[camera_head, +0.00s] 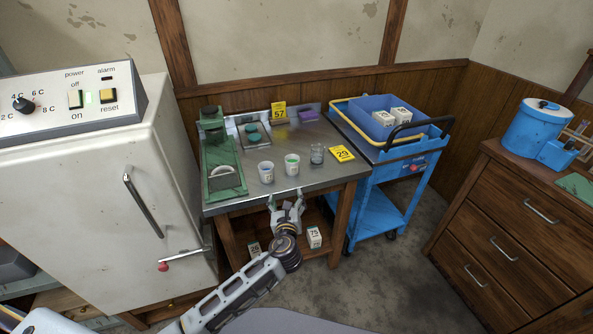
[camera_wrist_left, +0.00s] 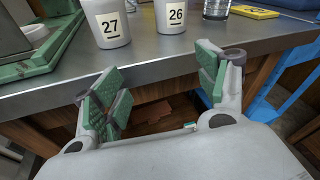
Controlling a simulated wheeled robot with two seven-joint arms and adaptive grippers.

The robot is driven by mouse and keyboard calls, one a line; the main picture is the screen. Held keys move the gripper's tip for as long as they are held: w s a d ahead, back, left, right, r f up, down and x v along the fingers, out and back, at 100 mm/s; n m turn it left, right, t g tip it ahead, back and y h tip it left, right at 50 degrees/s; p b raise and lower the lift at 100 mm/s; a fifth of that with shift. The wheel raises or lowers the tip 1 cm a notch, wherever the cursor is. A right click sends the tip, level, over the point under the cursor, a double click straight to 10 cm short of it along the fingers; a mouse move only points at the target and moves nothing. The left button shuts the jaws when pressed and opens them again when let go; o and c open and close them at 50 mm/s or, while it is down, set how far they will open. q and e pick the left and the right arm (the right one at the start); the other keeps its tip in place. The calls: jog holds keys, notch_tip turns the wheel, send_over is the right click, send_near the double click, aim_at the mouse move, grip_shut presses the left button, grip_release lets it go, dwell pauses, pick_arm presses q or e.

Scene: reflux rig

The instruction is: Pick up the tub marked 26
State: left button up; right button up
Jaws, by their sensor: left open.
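The tub marked 26 (camera_wrist_left: 172,14) is a white tub with a black number, near the front edge of the steel-topped table. My left gripper (camera_head: 286,199) is open and empty at the table's front edge, just short of the tubs. In the left wrist view its green-padded fingers (camera_wrist_left: 162,88) are spread wide, below the tubs and touching neither. My right gripper is not in view.
A clear glass (camera_head: 317,154) stands right of tub 26, with a yellow card (camera_head: 342,154) beyond it. A green metal device (camera_head: 222,165) stands at the left. Small boxes (camera_head: 314,237) sit on the lower shelf. A blue cart (camera_head: 375,170) stands at the right.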

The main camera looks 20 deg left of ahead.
pick_arm(q)
jog(key=m+t+b, duration=0.1)
jog(key=m+t, duration=0.1)
send_near(292, 165)
jog(key=s, duration=0.1)
jog(key=shift+d+r+m+y, duration=0.3)
jog(key=shift+d+r, duration=0.05)
jog(key=shift+r, duration=0.15)
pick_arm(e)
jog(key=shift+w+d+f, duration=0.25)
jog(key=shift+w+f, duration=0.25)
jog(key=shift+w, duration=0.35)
pick_arm(q)
jog(key=shift+w, duration=0.1)
jog(key=b+x, duration=0.1)
jog(key=x, duration=0.5)
jog(key=shift+w+a+f, duration=0.1)
jog(key=shift+w, duration=0.25)
jog(key=shift+x, duration=0.85)
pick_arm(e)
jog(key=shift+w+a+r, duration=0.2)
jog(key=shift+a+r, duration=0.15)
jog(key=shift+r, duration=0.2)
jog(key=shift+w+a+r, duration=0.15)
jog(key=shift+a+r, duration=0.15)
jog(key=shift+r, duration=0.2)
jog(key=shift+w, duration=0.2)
